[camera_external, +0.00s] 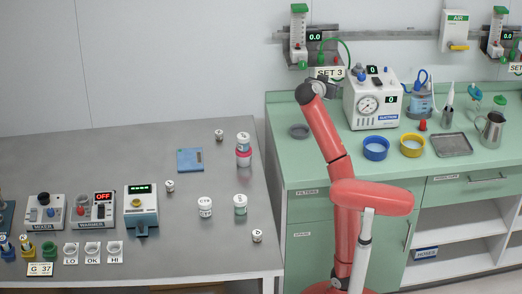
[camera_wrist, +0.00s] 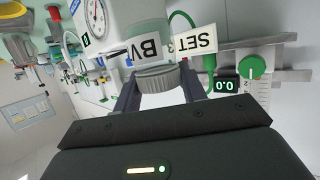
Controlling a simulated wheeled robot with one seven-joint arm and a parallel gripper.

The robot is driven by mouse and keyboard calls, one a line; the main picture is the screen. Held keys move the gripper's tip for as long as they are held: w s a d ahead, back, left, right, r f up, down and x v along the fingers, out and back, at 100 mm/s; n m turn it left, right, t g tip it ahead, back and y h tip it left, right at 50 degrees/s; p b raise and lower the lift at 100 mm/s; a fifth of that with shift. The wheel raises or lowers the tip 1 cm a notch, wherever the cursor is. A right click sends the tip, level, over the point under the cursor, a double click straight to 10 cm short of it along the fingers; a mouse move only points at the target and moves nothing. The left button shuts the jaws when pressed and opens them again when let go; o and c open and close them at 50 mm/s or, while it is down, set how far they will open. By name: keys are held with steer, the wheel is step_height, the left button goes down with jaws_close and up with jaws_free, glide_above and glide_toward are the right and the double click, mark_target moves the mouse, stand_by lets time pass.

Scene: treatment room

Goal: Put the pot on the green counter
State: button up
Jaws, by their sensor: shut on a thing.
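My gripper (camera_wrist: 160,88) is shut on a pot (camera_wrist: 156,76) with a grey ridged lid and a pale label with dark letters, seen in the wrist view between the two dark fingers. In the external view my gripper (camera_external: 322,84) is raised above the back left part of the green counter (camera_external: 308,168), in front of the SET 3 sign. The pot is largely hidden there by the gripper and arm. The gripper appears well clear of the counter surface.
A suction machine (camera_external: 372,98), blue ring (camera_external: 376,149), yellow ring (camera_external: 412,146), metal tray (camera_external: 452,145) and jug (camera_external: 492,130) stand rightward. The steel bench (camera_external: 120,160) holds several other pots.

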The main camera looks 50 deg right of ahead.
steer(key=s+d+r+m+g, duration=0.1)
steer(key=s+d+m+g, duration=0.1)
steer(key=s+m+g, duration=0.3)
steer(key=f+b, duration=0.3)
steer(key=f, duration=0.3)
steer(key=f+n+t+b, duration=0.1)
steer(key=f+b, duration=0.3)
steer(key=f, duration=0.3)
steer(key=f+n+b, duration=0.1)
steer(key=f+b, duration=0.2)
steer(key=f, duration=0.3)
steer(key=shift+s+a+f+b, duration=0.15)
steer(key=shift+s+f+b, duration=0.15)
steer(key=shift+s+f, duration=0.1)
steer(key=shift+f, duration=0.1)
steer(key=o, duration=1)
steer(key=shift+c, duration=0.2)
steer(key=shift+r, duration=0.2)
steer(key=p+v, duration=0.2)
steer(key=v, duration=1)
steer(key=shift+s+f+t, duration=0.1)
steer(key=shift+f+t, duration=0.05)
steer(key=shift+t, duration=0.15)
